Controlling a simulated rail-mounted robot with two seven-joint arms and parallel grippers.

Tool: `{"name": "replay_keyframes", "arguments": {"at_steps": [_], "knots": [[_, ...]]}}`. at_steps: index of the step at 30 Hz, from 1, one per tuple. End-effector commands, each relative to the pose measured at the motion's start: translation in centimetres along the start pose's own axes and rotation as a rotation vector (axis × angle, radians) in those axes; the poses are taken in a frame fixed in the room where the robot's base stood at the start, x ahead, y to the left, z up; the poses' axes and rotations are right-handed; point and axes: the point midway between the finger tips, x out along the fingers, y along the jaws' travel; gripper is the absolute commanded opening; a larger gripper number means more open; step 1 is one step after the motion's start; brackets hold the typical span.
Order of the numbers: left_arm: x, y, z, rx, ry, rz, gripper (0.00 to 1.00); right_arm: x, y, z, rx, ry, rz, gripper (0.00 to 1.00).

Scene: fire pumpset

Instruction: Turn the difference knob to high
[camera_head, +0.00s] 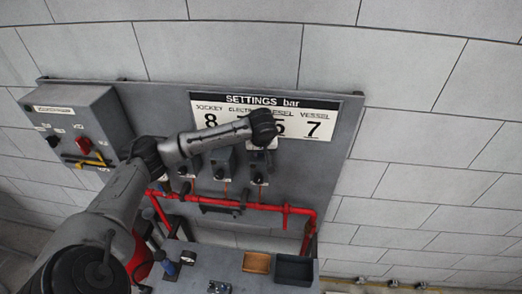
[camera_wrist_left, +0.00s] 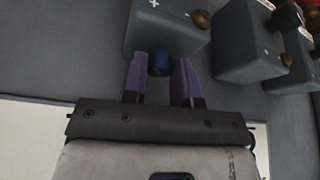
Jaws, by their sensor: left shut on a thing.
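Several grey switch boxes are mounted in a row under the settings sign. The rightmost box (camera_head: 258,168) also shows in the left wrist view (camera_wrist_left: 150,32), with a plus mark and a brass-coloured fitting (camera_wrist_left: 201,19). A small dark blue knob (camera_wrist_left: 159,63) projects from this box. My left gripper (camera_wrist_left: 160,72) has its two purple fingers on either side of the knob and is shut on it. In the head view, my left wrist covers part of the sign, and the fingers and knob are hard to make out. My right gripper is in neither view.
The settings sign (camera_head: 318,122) is above the boxes. Neighbouring boxes (camera_head: 222,164) stand close beside the held one. A red pipe (camera_head: 265,207) runs below. A control cabinet (camera_head: 70,112) is at left. Two small trays (camera_head: 294,270) (camera_head: 257,263) lie lower down.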

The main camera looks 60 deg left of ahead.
Motion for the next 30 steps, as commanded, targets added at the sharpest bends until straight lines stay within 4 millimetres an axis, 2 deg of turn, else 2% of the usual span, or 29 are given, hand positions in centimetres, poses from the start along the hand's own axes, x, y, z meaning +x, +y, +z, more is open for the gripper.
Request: {"name": "replay_keyframes", "arguments": {"at_steps": [18, 30], "knots": [[0.01, -0.43, -0.11, 0.504, 0.001, 0.208, 0.03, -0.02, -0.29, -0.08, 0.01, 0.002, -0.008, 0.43], [-0.02, -0.48, -0.2, 0.694, 0.0, 0.288, 0.03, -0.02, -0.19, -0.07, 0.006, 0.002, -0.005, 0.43]]}}
